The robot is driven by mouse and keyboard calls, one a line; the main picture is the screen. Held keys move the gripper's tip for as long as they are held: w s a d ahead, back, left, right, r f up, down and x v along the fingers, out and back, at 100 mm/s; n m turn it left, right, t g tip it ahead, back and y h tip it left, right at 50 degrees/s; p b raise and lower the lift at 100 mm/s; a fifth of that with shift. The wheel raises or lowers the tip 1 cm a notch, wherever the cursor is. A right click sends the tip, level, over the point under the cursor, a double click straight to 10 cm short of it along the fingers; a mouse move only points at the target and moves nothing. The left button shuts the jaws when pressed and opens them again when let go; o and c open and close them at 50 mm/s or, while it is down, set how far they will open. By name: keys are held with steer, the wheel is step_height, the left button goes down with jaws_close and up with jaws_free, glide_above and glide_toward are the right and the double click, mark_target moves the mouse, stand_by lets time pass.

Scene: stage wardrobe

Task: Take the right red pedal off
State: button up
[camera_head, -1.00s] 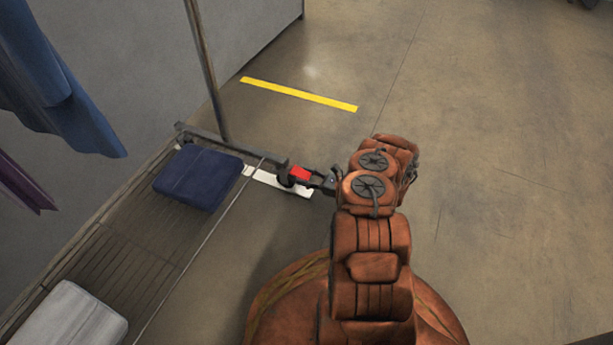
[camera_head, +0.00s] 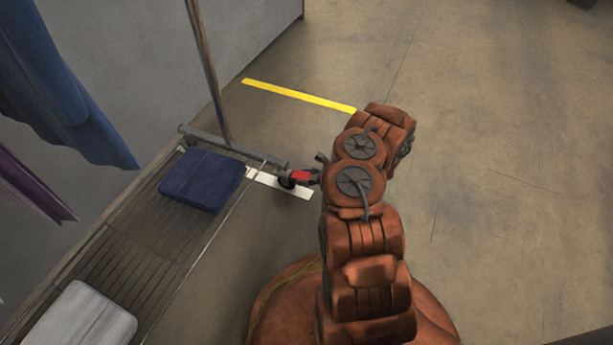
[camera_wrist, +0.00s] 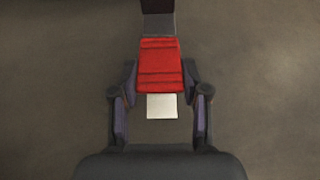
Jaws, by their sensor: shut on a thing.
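The red pedal (camera_head: 300,176) is at the near right corner of the clothes rack's base, beside the dark caster. In the wrist view the red pedal (camera_wrist: 160,66) is a ridged block, with a grey part of the rack joined at its far end. My gripper (camera_head: 314,175) reaches in from the right at the pedal. In the wrist view my gripper (camera_wrist: 160,80) has one finger on each side of the pedal, shut on its near part. The head view hides most of the fingers behind my arm.
The rack's slatted shelf (camera_head: 130,250) holds a folded navy cloth (camera_head: 203,180) and a folded grey cloth (camera_head: 80,320). A white strip (camera_head: 262,178) lies on the floor under the pedal. A yellow floor line (camera_head: 300,95) lies behind. The floor at right is clear.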

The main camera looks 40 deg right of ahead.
stand_by(0.3)
steer(key=o, duration=1.1)
steer(key=shift+o, duration=0.2)
steer(key=v, duration=1.2)
